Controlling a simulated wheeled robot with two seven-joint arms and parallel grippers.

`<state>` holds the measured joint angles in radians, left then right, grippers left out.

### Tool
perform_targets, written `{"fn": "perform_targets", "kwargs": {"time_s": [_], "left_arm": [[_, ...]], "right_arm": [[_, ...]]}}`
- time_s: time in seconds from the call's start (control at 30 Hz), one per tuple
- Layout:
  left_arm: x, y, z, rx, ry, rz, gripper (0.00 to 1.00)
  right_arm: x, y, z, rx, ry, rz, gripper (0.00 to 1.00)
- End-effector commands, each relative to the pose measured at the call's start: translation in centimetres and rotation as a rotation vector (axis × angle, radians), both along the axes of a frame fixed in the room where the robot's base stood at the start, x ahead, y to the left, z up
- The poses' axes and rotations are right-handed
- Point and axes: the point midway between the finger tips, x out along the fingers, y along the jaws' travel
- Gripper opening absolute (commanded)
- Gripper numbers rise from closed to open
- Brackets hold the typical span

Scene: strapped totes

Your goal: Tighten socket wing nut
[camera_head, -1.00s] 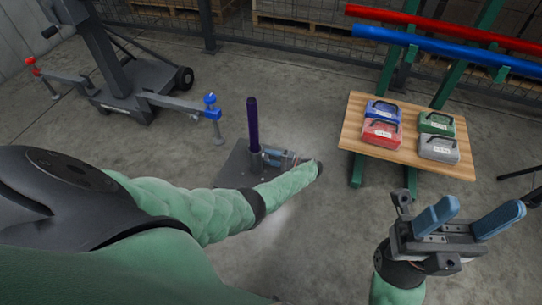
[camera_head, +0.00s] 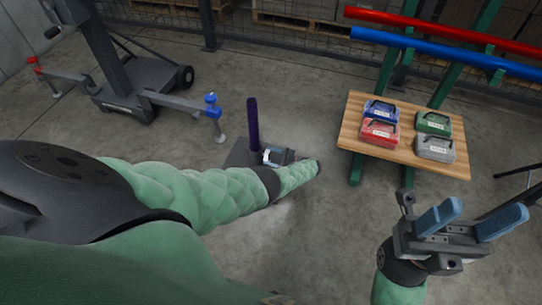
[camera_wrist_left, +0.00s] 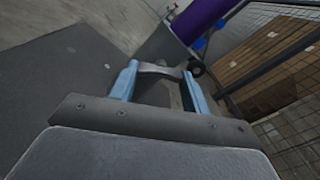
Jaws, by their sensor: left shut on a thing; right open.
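The purple post (camera_head: 252,122) stands upright in its socket on a dark base plate (camera_head: 239,153) on the floor. The post also shows at the top of the left wrist view (camera_wrist_left: 203,16). My left gripper (camera_head: 268,156) is low beside the foot of the post. In the left wrist view its blue fingers (camera_wrist_left: 160,80) are on either side of a grey metal wing nut (camera_wrist_left: 158,68), shut on it. The socket itself is mostly hidden behind my gripper. My right gripper (camera_head: 470,220) is open and empty at the right.
A wooden table (camera_head: 354,127) holds blue, red, green and grey boxes. Behind it a green rack carries a red bar (camera_head: 440,27) and a blue bar (camera_head: 440,51). A wheeled dark stand (camera_head: 135,90) is at the upper left. Bare floor lies between.

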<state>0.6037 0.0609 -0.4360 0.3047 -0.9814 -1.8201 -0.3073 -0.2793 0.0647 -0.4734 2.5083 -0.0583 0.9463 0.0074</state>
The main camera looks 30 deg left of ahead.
Motion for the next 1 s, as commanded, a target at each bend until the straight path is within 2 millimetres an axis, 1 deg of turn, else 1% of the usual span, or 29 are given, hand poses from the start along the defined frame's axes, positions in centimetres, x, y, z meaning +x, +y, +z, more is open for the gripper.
{"fn": "perform_targets", "kwargs": {"time_s": [0.4,0.5,1.0], "left_arm": [[0.09,-0.12,0.06,-0.092,0.379,-0.003,0.24],[0.01,-0.09,0.00,-0.106,0.436,-0.003,0.24],[-0.01,-0.14,-0.03,-0.133,0.546,-0.003,0.24]], "right_arm": [[-0.13,0.00,0.00,0.002,0.015,-0.007,0.61],[-0.12,-0.01,0.02,0.004,0.015,-0.009,0.61],[0.00,-0.02,0.38,0.005,0.004,-0.011,0.61]]}}
